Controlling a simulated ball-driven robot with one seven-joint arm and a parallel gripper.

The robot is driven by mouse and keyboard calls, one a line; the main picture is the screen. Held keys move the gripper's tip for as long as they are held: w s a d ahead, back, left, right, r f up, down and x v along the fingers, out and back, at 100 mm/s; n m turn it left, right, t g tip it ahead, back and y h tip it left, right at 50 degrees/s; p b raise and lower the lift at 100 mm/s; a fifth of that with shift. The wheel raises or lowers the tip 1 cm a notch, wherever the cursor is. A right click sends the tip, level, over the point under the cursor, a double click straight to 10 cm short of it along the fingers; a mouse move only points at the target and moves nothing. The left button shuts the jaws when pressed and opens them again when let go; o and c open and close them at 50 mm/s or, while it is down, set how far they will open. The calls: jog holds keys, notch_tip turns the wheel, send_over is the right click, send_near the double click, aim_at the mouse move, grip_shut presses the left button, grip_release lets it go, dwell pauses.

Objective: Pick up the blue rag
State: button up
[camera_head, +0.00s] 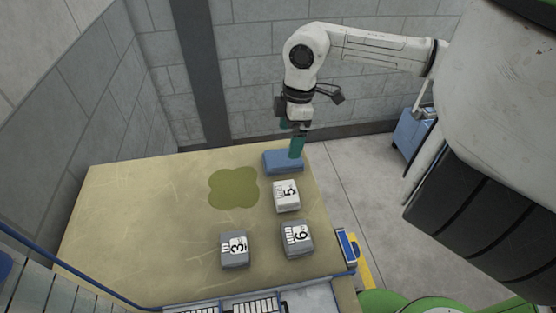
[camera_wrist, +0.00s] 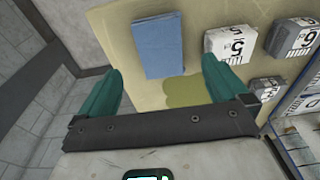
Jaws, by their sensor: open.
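The blue rag (camera_head: 284,162) is a folded flat block on the tan tabletop near its back right edge. It also shows in the wrist view (camera_wrist: 158,46), at the top middle, beyond the fingers. My gripper (camera_head: 292,138) has teal fingers and is at the rag in the head view, with one finger overlapping the rag's right part. In the wrist view my gripper (camera_wrist: 163,84) has its two fingers wide apart and nothing between them. The head view does not clearly show whether a finger touches the rag.
An olive stain (camera_head: 234,188) lies left of the rag. Grey-white blocks marked 5 (camera_head: 287,196), 6 (camera_head: 297,239) and 3 (camera_head: 234,248) stand toward the front. A tray (camera_head: 318,296) sits at the front edge. The table's left part is clear. A block wall stands behind.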

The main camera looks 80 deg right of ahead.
aim_at(283, 157)
jog(key=f, duration=0.2)
jog(key=w+f+p, duration=0.1)
jog(key=f, duration=0.5)
jog(key=shift+w+a+p, duration=0.25)
jog(key=shift+p, duration=0.1)
jog(key=shift+r, duration=0.1)
jog(key=shift+c, duration=0.3)
jog(key=c, duration=1)
